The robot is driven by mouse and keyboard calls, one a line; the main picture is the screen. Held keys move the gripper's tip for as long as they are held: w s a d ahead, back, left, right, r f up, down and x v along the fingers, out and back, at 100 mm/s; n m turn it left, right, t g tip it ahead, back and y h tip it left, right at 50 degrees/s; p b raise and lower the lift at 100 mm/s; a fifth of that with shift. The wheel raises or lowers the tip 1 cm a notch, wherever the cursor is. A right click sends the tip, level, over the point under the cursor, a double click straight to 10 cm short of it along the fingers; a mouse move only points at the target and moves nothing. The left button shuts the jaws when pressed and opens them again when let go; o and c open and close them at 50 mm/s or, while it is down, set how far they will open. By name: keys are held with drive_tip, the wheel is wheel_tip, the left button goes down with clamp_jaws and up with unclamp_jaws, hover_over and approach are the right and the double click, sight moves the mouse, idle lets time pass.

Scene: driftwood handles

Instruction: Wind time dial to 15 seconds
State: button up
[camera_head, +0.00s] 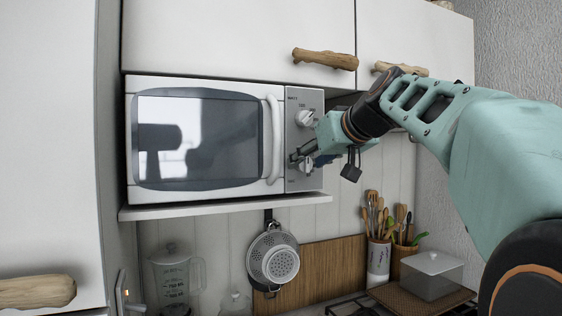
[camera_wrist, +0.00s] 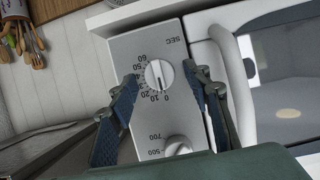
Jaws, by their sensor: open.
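The time dial (camera_wrist: 159,74) is a round white knob with a raised ridge, ringed by a scale from 0 to 60 marked SEC. Its ridge lies near the 0 and 10 end of the scale; the exact reading is too small to tell. The dial is the lower knob (camera_head: 308,168) on the microwave's control panel (camera_head: 292,105). My gripper (camera_wrist: 162,78) is open, with one blue-padded finger on each side of the dial. A gap shows between each finger and the knob. In the head view my gripper (camera_head: 303,156) is at the panel and partly covers the dial.
A second knob (camera_wrist: 177,147), the power dial, also shows as the upper knob (camera_head: 304,118). The microwave (camera_head: 200,140) stands on a shelf (camera_head: 215,206) under cupboards with driftwood handles (camera_head: 325,59). Its door handle (camera_wrist: 232,85) is beside one finger. A strainer (camera_head: 273,258) hangs below.

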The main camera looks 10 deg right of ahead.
drive_tip(key=shift+c, duration=0.4)
drive_tip(key=c, duration=1.1)
